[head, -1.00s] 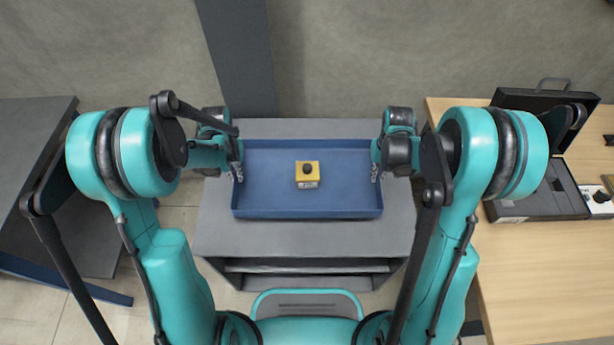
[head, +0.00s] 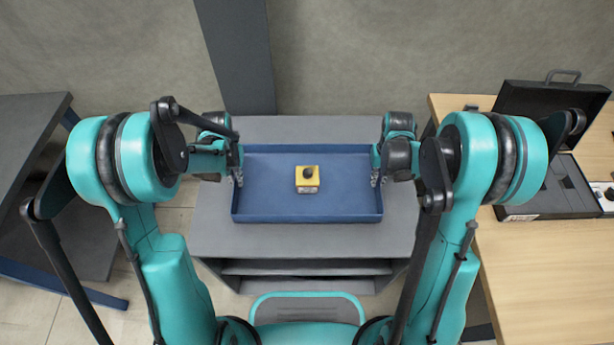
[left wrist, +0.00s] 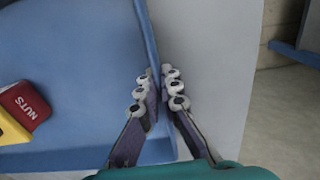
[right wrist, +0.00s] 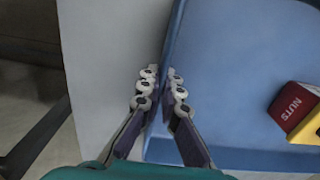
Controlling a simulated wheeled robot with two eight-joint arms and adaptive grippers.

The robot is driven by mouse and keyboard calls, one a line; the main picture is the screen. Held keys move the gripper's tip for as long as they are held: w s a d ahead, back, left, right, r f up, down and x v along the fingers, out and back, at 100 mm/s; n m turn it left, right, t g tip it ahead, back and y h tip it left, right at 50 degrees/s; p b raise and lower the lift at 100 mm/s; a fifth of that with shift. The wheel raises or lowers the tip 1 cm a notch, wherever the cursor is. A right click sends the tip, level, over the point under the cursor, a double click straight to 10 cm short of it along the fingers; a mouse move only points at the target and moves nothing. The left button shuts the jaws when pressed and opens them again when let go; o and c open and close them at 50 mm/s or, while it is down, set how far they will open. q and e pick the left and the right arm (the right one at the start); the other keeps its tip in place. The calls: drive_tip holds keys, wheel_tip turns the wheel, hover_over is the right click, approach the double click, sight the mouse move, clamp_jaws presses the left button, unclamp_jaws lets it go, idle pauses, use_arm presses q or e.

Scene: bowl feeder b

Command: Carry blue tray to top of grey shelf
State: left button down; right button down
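The blue tray (head: 268,195) is level over the top of the grey shelf (head: 305,240) in the head view. I cannot tell whether it touches the shelf top. A small yellow box (head: 307,180) with a dark round top is in the middle of the tray. In the wrist views a red face of it reads NUTS. My left gripper (head: 237,174) is shut on the tray's left wall, with a finger on each side (left wrist: 157,100). My right gripper (head: 377,174) is shut on the right wall the same way (right wrist: 160,95).
A wooden table (head: 530,275) with an open black case (head: 550,185) stands at the right. A dark grey table (head: 30,130) stands at the left. A dark post (head: 238,60) rises behind the shelf against the wall. Bare shelf top shows around the tray.

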use_arm(q)
drive_tip(key=shift+f, duration=0.4)
use_arm(e)
drive_tip(key=shift+f, duration=0.4)
use_arm(q)
drive_tip(key=c, duration=1.7)
unclamp_jaws()
drive_tip(key=shift+r, duration=0.15)
use_arm(e)
drive_tip(key=c, duration=1.7)
unclamp_jaws()
drive_tip(key=shift+r, duration=0.15)
use_arm(q)
wheel_tip(320, 180, up, 12)
drive_tip(key=shift+f, duration=0.15)
use_arm(e)
drive_tip(key=shift+r, duration=0.25)
wheel_tip(320, 180, up, 12)
drive_tip(key=shift+f, duration=0.25)
use_arm(q)
drive_tip(key=shift+r, duration=0.2)
use_arm(e)
drive_tip(key=shift+r, duration=0.1)
